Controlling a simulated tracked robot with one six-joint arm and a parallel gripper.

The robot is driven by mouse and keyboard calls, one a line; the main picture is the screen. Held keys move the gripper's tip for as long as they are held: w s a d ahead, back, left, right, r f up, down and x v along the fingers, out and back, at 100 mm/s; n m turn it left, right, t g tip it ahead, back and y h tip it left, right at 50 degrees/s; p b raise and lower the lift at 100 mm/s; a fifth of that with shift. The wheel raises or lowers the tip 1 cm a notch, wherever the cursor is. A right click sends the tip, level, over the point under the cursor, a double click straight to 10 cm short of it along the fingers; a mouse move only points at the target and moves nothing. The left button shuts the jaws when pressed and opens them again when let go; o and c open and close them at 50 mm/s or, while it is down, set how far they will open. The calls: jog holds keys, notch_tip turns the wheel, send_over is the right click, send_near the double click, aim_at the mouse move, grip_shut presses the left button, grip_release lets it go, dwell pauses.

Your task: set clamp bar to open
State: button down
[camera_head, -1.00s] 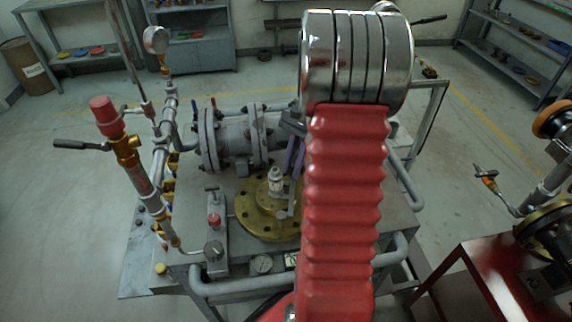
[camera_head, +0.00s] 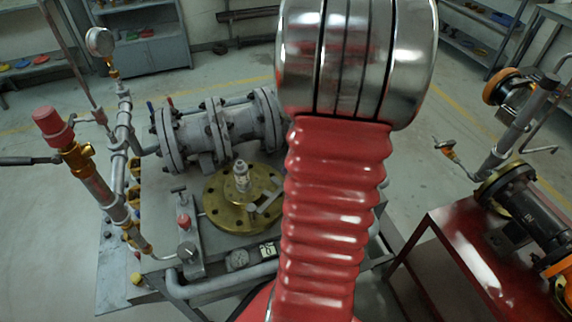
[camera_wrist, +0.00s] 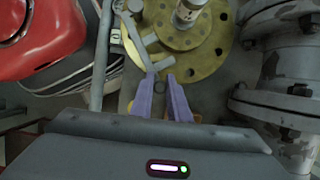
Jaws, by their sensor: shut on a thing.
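The clamp bar (camera_wrist: 139,42) is a grey bar in the wrist view. It lies at the left edge of a round brass flange (camera_wrist: 205,50), and its near end reaches my fingertips. My gripper (camera_wrist: 163,76) has two purple fingers, shut on the bar's near end at the flange's lower left edge. In the head view the brass flange (camera_head: 215,205) sits on the bench with a silver fitting (camera_head: 241,176) upright at its middle. My red-sleeved arm hides my gripper there.
A grey flanged valve body (camera_head: 215,130) stands behind the flange. Left of it are pipes with a red-capped fitting (camera_head: 52,124) and a gauge (camera_head: 99,41). A small dial (camera_head: 237,260) is at the bench front.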

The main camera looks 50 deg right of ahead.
jog(key=shift+s, duration=0.1)
dwell(0.3)
jog(key=c, duration=1.7)
grip_release()
jog(key=v, duration=1.3)
jog(key=shift+s+d+r, duration=0.2)
jog(key=shift+r, duration=0.1)
